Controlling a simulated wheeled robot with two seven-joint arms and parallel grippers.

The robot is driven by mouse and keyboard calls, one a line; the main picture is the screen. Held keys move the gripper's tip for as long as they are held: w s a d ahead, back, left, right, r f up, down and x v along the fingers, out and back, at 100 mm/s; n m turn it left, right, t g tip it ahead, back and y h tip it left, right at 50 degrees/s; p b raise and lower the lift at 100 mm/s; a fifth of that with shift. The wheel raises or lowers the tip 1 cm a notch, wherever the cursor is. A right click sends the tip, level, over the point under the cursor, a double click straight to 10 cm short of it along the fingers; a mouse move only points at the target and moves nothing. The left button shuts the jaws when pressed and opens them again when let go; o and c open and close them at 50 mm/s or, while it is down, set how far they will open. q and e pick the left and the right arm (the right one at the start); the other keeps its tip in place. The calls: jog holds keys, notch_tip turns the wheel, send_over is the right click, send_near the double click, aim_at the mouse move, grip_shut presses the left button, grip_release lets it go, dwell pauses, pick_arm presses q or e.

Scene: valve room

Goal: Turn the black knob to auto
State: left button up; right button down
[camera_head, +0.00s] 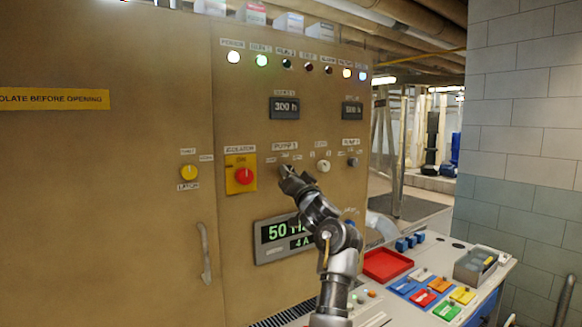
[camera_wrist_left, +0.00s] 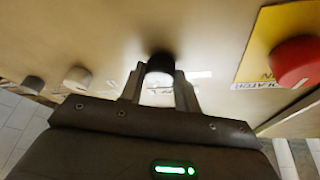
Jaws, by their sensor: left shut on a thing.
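The black knob (camera_wrist_left: 160,68) is on the tan cabinet's front panel, under the label reading PUMP 1. My left gripper (camera_head: 287,174) is at this knob and covers most of it in the head view. In the left wrist view my left gripper (camera_wrist_left: 160,90) has one finger on each side of the knob, shut on it. The small position labels around the knob are too small or covered to read, so I cannot tell where it points. My right gripper is not in view.
A white knob (camera_head: 323,166) and a dark knob (camera_head: 352,162) are to the right. A green-lit display (camera_head: 284,238) is below. A desk with a red tray (camera_head: 387,264) stands lower right.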

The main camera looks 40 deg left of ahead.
pick_arm(q)
jog(key=shift+m+t+h+p, duration=0.4)
jog(key=shift+m+p, duration=0.5)
jog(key=shift+m, duration=0.2)
jog(key=o, duration=1)
jog(key=shift+s, duration=0.1)
jog(key=b+v, duration=0.4)
jog(key=v, duration=0.6)
jog(key=shift+s+d+b, duration=0.1)
jog(key=shift+d+b, duration=0.25)
